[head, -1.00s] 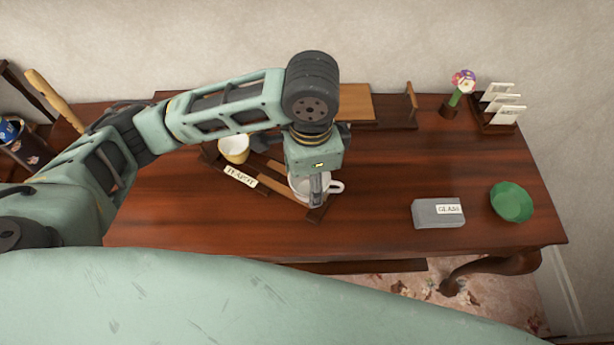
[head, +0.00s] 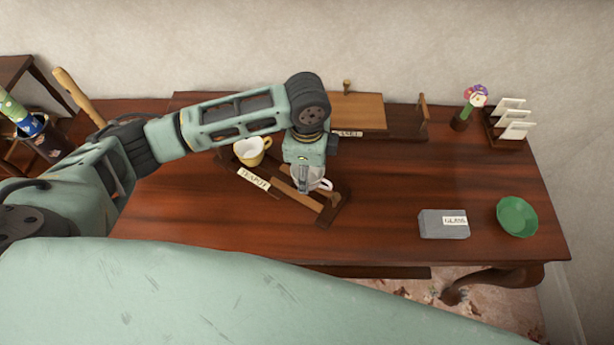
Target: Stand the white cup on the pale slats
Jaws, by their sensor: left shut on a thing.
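The white cup (head: 316,179) is in my left gripper (head: 304,186), which points down and is shut on it. The gripper covers much of the cup; its handle shows at the right. The cup is over the front right part of a dark-framed wooden rack with brown slats (head: 294,197), labelled TEAPOT. I cannot tell whether the cup touches the rack. A paler wooden surface (head: 358,109) lies at the back of the table, partly behind my arm; no separate slats can be made out on it. My right gripper is not in view.
A grey block (head: 440,226) labelled GLASS and a green bowl (head: 517,216) are at right. A flower (head: 473,98) and a card holder (head: 512,122) stand at back right. The table's middle right is clear.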

